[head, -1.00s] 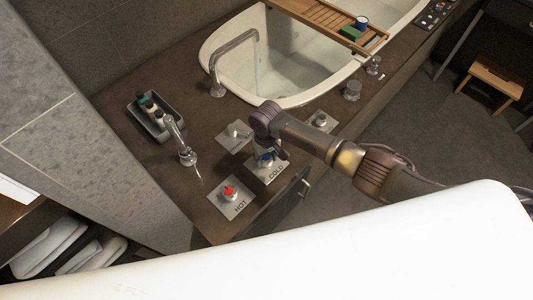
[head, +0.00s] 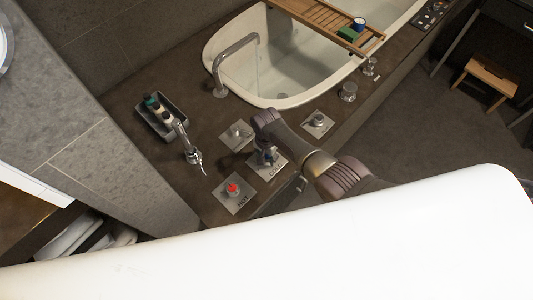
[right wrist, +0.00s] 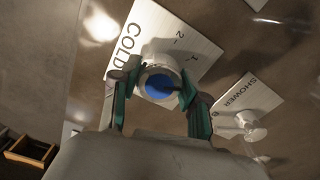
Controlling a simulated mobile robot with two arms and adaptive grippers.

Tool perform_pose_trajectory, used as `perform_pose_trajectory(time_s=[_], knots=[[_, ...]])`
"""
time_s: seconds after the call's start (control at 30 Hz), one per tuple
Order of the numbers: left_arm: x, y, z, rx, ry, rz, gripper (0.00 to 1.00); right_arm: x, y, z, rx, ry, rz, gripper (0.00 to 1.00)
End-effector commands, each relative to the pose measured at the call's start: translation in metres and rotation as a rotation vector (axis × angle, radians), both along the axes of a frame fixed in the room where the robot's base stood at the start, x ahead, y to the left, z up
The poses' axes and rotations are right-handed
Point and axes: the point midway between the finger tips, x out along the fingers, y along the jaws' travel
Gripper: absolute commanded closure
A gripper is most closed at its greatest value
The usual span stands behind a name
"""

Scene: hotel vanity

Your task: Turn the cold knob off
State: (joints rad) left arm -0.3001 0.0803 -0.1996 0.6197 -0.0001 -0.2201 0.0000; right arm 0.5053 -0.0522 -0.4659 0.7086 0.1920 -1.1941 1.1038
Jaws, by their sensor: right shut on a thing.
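The cold knob (right wrist: 160,83), with a blue top, stands on a pale plate marked COLD (right wrist: 165,38) in the right wrist view. My right gripper (right wrist: 156,76) is shut on this knob, one finger on each side. In the head view the blue knob (head: 269,155) shows only in part beneath my right gripper (head: 265,149). The COLD plate (head: 277,164) lies under it on the dark counter. The red hot knob (head: 233,188) stands on its HOT plate, nearer to me. My left gripper is not in view.
A chrome faucet (head: 190,147) and a grey tray of bottles (head: 160,118) are to the left. Two other knob plates (head: 237,135) (head: 318,124) lie close by. The bathtub (head: 285,97), with its spout (head: 222,72), is behind. A white surface fills the front.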

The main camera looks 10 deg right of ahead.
Motion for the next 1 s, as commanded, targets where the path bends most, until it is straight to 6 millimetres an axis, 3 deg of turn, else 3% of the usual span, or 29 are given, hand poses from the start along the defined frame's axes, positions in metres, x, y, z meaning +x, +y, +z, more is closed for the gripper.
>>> perform_pose_trajectory(time_s=[0.5, 1.0], knots=[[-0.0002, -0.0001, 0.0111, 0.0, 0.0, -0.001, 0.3, 0.0005, 0.0005, 0.0005, -0.001, 0.0, -0.365, 0.9], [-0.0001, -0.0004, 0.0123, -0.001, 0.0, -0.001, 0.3, 0.0008, -0.0005, 0.0, -0.002, 0.0, -0.446, 0.9]])
